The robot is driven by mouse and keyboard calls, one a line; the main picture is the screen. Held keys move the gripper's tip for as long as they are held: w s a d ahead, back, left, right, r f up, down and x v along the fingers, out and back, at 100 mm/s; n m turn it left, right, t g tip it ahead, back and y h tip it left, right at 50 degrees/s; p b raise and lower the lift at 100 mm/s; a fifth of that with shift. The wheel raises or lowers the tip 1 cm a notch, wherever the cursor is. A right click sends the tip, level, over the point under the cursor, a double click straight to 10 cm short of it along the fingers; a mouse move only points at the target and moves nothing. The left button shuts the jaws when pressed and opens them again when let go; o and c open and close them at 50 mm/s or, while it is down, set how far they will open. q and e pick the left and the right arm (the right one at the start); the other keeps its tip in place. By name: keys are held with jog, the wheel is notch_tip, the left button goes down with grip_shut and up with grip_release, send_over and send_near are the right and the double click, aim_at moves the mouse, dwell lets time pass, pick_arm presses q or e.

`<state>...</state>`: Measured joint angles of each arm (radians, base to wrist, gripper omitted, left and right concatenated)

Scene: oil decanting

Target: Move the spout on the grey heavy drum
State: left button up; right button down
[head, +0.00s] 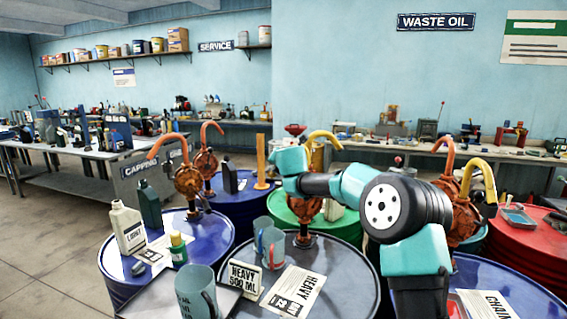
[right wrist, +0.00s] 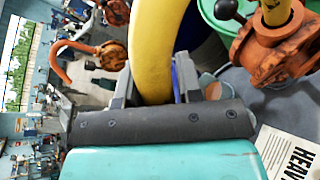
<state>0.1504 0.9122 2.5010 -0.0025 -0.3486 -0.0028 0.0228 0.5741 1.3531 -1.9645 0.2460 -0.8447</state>
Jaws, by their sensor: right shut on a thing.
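The grey heavy drum (head: 335,262) stands at the front centre, with a HEAVY label on its lid. A rusty orange pump (head: 305,208) stands on it, topped by a curved yellow spout (head: 324,136). In the right wrist view the spout (right wrist: 150,40) passes between the fingers of my right gripper (right wrist: 155,82), which is shut on it. The rusty pump body (right wrist: 278,45) shows at upper right there. In the head view my right arm hides part of the pump and the fingertips. My left gripper is in neither view.
A jug (head: 270,243) stands on the grey drum beside a HEAVY 500 ML card (head: 245,277). A grey jug (head: 197,292) stands in front. A blue drum (head: 205,240) with bottles is at left; a green drum (head: 283,203) is behind. Another yellow-spouted pump (head: 466,205) stands at right.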

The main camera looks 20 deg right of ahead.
jog(key=c, duration=0.8)
grip_release()
jog(key=v, duration=1.7)
jog(key=shift+s, duration=0.15)
